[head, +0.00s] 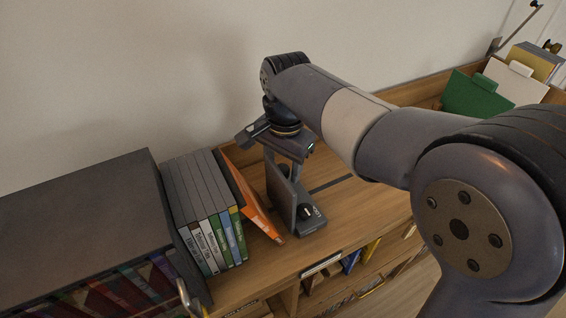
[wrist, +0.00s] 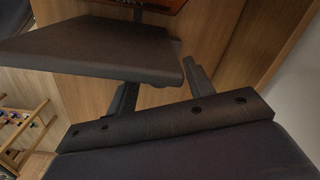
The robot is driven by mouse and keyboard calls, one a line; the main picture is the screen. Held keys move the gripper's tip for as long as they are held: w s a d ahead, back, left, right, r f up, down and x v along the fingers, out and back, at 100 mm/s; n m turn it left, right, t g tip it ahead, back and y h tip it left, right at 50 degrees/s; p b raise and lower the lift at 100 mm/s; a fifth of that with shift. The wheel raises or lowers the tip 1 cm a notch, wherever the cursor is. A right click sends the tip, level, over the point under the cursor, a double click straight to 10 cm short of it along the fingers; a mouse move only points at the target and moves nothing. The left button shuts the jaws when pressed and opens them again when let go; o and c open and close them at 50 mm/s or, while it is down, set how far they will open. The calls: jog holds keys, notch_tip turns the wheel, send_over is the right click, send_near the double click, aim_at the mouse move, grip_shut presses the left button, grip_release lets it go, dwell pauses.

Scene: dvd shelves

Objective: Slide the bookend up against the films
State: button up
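The dark bookend (head: 283,196) stands on the wooden shelf top, its upright plate to the right of the films. The films (head: 207,215) are a row of upright cases, and an orange case (head: 249,196) at their right end leans. A gap shows between the orange case's upper part and the bookend. My gripper (head: 287,160) is low at the bookend's upper part. In the wrist view, the bookend's plate (wrist: 90,48) is close to the fingers (wrist: 160,88). The fingers are apart with wood visible between them. Whether either touches the plate is hidden.
A large dark box (head: 80,225) stands left of the films. A wooden tray with a green folder (head: 477,95) and pale folders is at the back right. A dark strip (head: 330,184) lies on the shelf top right of the bookend. Lower shelves hold more cases.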

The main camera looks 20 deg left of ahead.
jog(key=shift+r, duration=0.1)
notch_tip(320, 180, up, 11)
jog(key=shift+d+f+p, duration=0.2)
jog(key=shift+d+p, duration=0.05)
jog(key=shift+p, duration=0.05)
dwell(0.4)
